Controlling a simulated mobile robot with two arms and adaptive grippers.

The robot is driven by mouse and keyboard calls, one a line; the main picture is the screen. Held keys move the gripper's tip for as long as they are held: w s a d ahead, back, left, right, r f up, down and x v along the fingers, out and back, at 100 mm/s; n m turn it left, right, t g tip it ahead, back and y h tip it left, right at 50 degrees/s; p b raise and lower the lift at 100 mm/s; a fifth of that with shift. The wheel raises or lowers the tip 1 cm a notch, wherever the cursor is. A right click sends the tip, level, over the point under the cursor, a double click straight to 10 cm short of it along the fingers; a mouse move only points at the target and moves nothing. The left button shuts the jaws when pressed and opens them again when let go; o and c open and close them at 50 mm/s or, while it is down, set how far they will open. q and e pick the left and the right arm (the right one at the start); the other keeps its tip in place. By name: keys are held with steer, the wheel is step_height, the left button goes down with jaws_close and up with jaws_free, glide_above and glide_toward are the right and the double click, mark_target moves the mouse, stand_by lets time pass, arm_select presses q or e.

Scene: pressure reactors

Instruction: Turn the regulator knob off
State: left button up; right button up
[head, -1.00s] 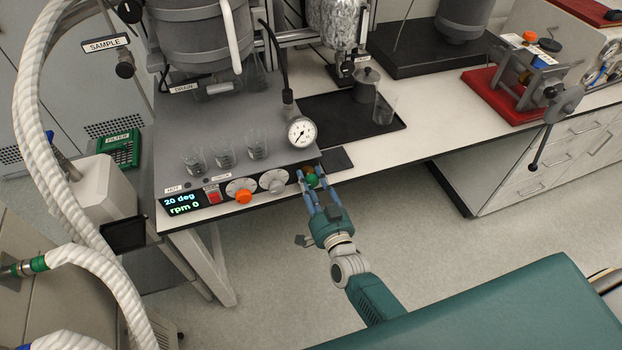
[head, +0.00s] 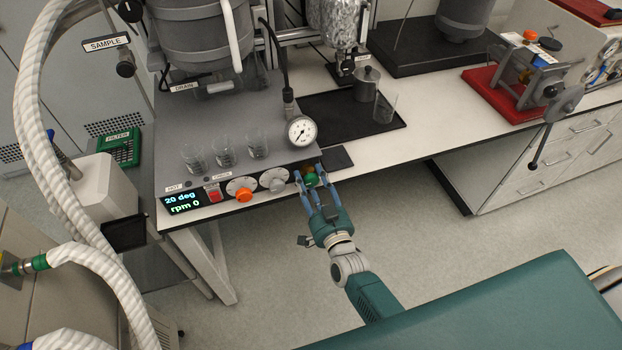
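My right gripper (head: 309,176) reaches up to the right end of the grey reactor base's front panel. Its two blue fingers stand apart, one on each side of a small green and brownish knob (head: 311,181). Gaps seem to show between the knob and the fingers, though contact is hard to judge at this size. To the left on the same panel are a grey round dial (head: 273,180), an orange knob (head: 243,195) and a red switch (head: 213,196). No readable label names the regulator knob. My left gripper is not in view.
A display (head: 183,202) reads 20 deg, rpm 0. A pressure gauge (head: 302,131) stands just above the gripper. Several glass beakers (head: 226,157) stand on the reactor base. A black tray (head: 340,115) lies to the right. The floor in front of the bench is open.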

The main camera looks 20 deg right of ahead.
steer(key=s, duration=1.2)
steer(key=shift+d, duration=0.2)
steer(key=s+f+n+g+b, duration=0.1)
steer(key=s+f+g, duration=0.25)
steer(key=f, duration=0.65)
steer(key=s+f+n+g+y+b, duration=0.15)
steer(key=s+f, duration=0.35)
steer(key=f, duration=0.6)
steer(key=s+f+n+g+h, duration=0.15)
steer(key=s+f+g, duration=0.3)
steer(key=f, duration=0.55)
steer(key=s+d+f+n+g+b, duration=0.1)
steer(key=s+d+f+g, duration=0.1)
steer(key=s+f, duration=0.3)
steer(key=s+d+f+n+g, duration=0.1)
steer(key=s+f, duration=0.5)
steer(key=s, duration=0.6)
steer(key=s+d+f+n+g+b, duration=0.1)
steer(key=s+d+f+g, duration=0.2)
steer(key=s+f, duration=0.3)
steer(key=s+g, duration=0.1)
steer(key=s, duration=0.2)
steer(key=shift+s+h+b, duration=0.2)
steer(key=shift+h+b, duration=0.1)
